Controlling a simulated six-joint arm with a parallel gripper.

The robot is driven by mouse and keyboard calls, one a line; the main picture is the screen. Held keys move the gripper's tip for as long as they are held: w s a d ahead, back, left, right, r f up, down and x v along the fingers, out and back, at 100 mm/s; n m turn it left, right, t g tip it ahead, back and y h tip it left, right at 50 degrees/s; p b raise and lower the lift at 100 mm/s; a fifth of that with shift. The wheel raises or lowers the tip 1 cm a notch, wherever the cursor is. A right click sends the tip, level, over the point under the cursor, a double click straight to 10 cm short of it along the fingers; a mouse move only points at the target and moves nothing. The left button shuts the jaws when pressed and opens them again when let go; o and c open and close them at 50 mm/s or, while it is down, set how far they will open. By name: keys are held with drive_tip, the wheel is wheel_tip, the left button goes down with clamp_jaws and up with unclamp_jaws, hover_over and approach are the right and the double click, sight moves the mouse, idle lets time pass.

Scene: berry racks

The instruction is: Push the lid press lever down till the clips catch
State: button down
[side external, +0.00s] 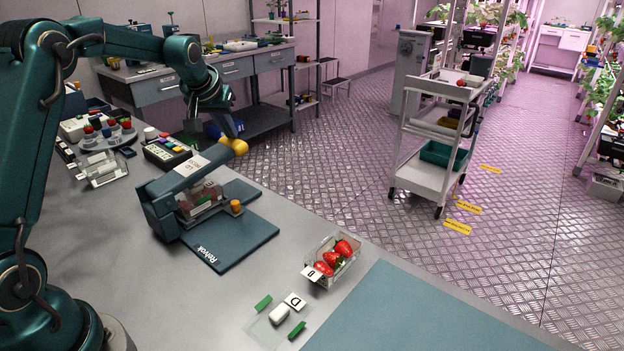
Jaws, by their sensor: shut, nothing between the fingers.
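The lid press stands on the bench with a dark teal base plate (232,243). Its blue-grey lever (185,175) slopes up from the hinge at the left to a yellow end grip (237,147). A clear punnet (200,198) sits under the lever, partly hidden by it. An orange knob (236,206) stands beside the punnet. My gripper (229,128) is shut and empty, pointing down at the yellow grip from just above. I cannot tell whether it touches the grip. The clips are too small to make out.
An open punnet of strawberries (335,262) stands at the front right, near a blue mat (420,315). A white block and green pieces lie on a clear sheet (262,328). A button box (167,153) and jars (105,135) stand behind the press. A trolley (435,140) is beyond the bench.

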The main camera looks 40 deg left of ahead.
drive_tip(key=shift+r, duration=3.1)
drive_tip(key=shift+d, duration=0.1)
drive_tip(key=s+d+r+m+t+h, duration=0.1)
drive_tip(key=s+d+r+m, duration=0.1)
drive_tip(key=s+d+r, duration=0.4)
drive_tip(key=s+d+r+m+t+h, duration=0.15)
drive_tip(key=s+d, duration=0.25)
drive_tip(key=d, duration=0.5)
drive_tip(key=s+d+f+m+g, duration=0.1)
drive_tip(key=s+d+f, duration=0.2)
drive_tip(key=s+f, duration=0.3)
drive_tip(key=s+d+f+m+g, duration=0.1)
drive_tip(key=s+d+f, duration=0.2)
drive_tip(key=s+f, duration=0.3)
drive_tip(key=s+h, duration=0.1)
drive_tip(key=s, duration=0.2)
drive_tip(key=shift+s+g, duration=0.35)
